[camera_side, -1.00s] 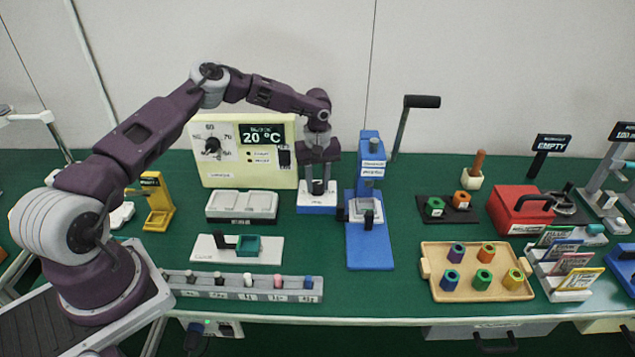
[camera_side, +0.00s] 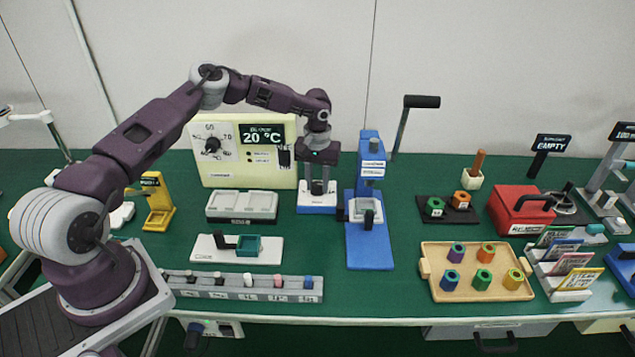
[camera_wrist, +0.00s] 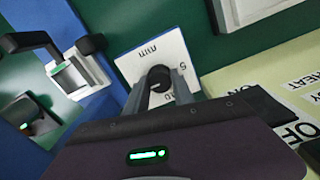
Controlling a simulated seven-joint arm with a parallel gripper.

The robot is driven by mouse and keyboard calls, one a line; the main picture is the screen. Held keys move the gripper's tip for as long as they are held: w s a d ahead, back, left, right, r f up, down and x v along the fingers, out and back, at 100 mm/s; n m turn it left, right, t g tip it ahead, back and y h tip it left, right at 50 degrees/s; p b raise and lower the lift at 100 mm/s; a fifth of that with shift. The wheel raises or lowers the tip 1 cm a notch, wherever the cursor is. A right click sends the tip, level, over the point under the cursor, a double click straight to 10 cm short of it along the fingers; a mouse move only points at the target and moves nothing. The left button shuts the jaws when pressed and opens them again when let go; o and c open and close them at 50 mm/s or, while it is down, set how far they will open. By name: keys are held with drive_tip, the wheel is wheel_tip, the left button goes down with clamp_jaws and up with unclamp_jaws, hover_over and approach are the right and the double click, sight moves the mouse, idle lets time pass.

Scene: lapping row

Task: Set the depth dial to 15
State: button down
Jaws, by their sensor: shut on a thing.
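The depth dial is a black knob (camera_wrist: 158,76) on a white plate (camera_wrist: 181,58), marked "mm" and "5" in the wrist view. Another number is partly covered. In the side view the dial's white and blue base (camera_side: 317,207) stands in front of the cream heater box. My gripper (camera_side: 317,187) points down over this base. In the wrist view my gripper (camera_wrist: 162,84) has its two fingers on either side of the knob, shut on it. The fingers and my gripper body hide part of the scale, so I cannot read the setting.
The cream heater box (camera_side: 222,172), showing 20 °C, is close behind and left. A blue press (camera_side: 369,245) with a tall lever (camera_side: 401,128) stands close on the right. A grey tray (camera_side: 242,207) lies to the left. Green bench top is free in front of the dial.

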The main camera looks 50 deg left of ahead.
sight(317, 184)
drive_tip(key=c, duration=1.1)
unclamp_jaws()
wheel_tip(317, 184, up, 7)
drive_tip(key=shift+r, duration=0.1)
